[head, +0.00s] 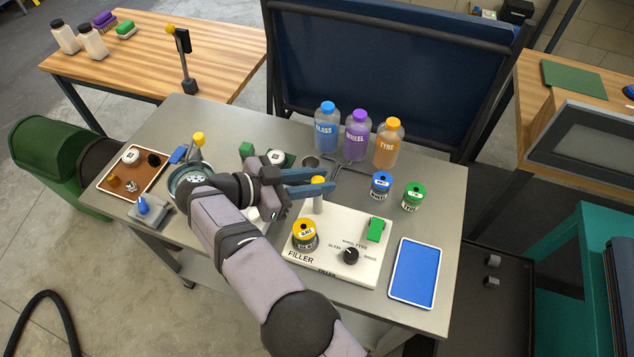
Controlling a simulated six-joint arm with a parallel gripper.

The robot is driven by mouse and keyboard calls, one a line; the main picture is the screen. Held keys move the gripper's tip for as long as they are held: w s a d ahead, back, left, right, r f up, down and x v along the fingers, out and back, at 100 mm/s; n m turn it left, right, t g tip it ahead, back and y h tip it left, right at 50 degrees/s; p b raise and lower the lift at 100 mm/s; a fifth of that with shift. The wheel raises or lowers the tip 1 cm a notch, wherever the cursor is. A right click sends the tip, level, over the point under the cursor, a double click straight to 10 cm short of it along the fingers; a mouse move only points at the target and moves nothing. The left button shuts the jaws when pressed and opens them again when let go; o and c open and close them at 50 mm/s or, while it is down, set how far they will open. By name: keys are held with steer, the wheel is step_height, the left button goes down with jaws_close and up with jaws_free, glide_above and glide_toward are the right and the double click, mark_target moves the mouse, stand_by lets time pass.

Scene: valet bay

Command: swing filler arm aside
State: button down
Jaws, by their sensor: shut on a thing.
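The filler (372,278) is a white panel on the grey bench, lettered FILLER. It carries a black dial (351,256), a green block switch (376,229) and a yellow-lidded jar (305,235). A pale upright post (318,203) with a yellow knob (318,180) stands at its back left. My gripper (320,182) reaches in from the left, its two blue fingers shut on the yellow knob.
Blue, purple and orange bottles (356,137) stand behind. Blue-lidded (381,186) and green-lidded (413,197) jars stand right of the post. A blue tray (415,272) lies front right; a brown tray (112,176) is at the far left. Another yellow-topped lever (198,140) stands left.

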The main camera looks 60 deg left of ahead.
steer(key=shift+w+r, duration=0.15)
steer(key=shift+r, duration=0.05)
stand_by(0.5)
steer(key=c, duration=1.5)
jaws_free()
steer(key=shift+f, duration=0.1)
step_height(320, 180, up, 10)
steer(key=shift+b, duration=0.3)
